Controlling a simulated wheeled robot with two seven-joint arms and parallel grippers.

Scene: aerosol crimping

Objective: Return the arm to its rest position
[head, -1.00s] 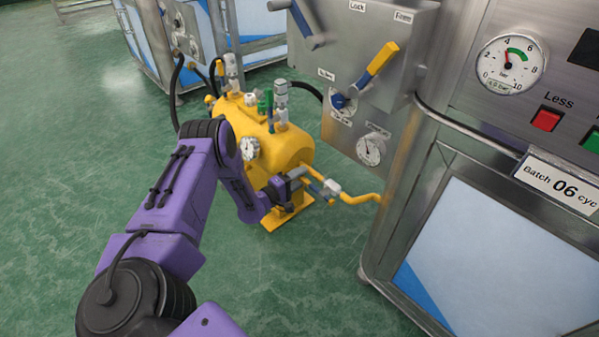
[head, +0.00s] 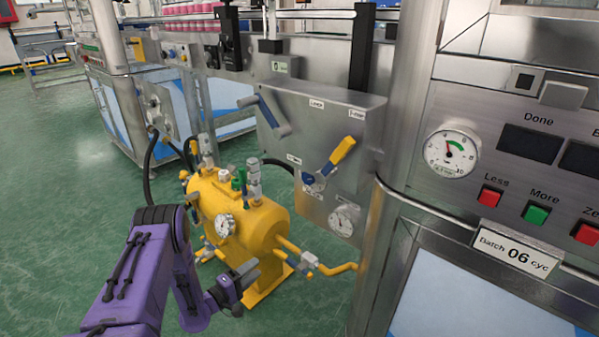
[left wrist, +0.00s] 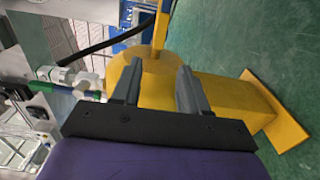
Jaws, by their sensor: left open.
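My left arm comes in from the lower left in purple. Its gripper (head: 240,279) is open and empty, in front of the yellow tank (head: 262,222) on its yellow stand. In the left wrist view the two grey fingers (left wrist: 157,90) stand apart with nothing between them, and the yellow tank (left wrist: 150,75) lies beyond them. Whether the fingers touch the tank cannot be told. My right gripper is not in view.
A yellow pipe with a valve (head: 308,260) runs from the tank to the steel cabinet. A control panel with a gauge (head: 451,153) stands at right. A lever box (head: 330,130) with a yellow handle is behind. Green floor (head: 50,220) is clear at left.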

